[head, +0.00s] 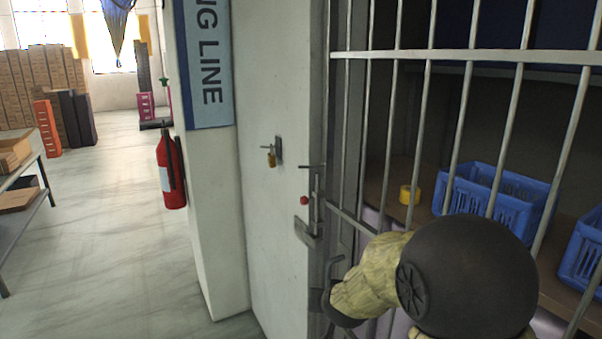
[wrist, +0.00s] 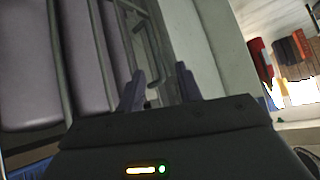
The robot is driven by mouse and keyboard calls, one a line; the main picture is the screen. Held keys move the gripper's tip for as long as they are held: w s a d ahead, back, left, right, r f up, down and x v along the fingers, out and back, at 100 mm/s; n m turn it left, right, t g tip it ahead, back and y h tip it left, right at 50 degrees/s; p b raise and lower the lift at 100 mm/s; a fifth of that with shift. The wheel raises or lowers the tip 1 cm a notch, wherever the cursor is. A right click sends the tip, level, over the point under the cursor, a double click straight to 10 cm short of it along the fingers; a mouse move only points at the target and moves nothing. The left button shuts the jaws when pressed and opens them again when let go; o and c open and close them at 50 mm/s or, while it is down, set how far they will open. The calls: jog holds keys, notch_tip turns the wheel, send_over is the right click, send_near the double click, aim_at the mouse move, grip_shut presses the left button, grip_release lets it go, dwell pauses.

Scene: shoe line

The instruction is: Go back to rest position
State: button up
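My gripper (wrist: 158,88) shows in the wrist view with its two fingers apart. I see nothing clearly held between them; a door edge and metal bars lie beyond the fingertips. In the head view my arm reaches in from the lower right, in front of the barred gate (head: 428,95), and hides my gripper. A metal handle (head: 336,264) on the gate shows just above the bent arm. Whether my arm touches the gate or handle cannot be told.
Behind the bars are a blue crate (head: 492,192) and a yellow roll (head: 409,194). A fire extinguisher (head: 171,172) hangs left; the floor (head: 110,215) there is open.

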jog(key=s+d+g+p, duration=0.1)
jog(key=s+d+g, duration=0.2)
jog(key=s, duration=0.8)
jog(key=s+d+f+g+p, duration=0.1)
jog(key=s+d+g, duration=0.3)
jog(key=s, duration=0.6)
jog(key=shift+s+d+n+h, duration=0.3)
jog(key=shift+s+d+n, duration=0.1)
jog(key=shift+d, duration=0.5)
jog(key=shift+f, duration=0.1)
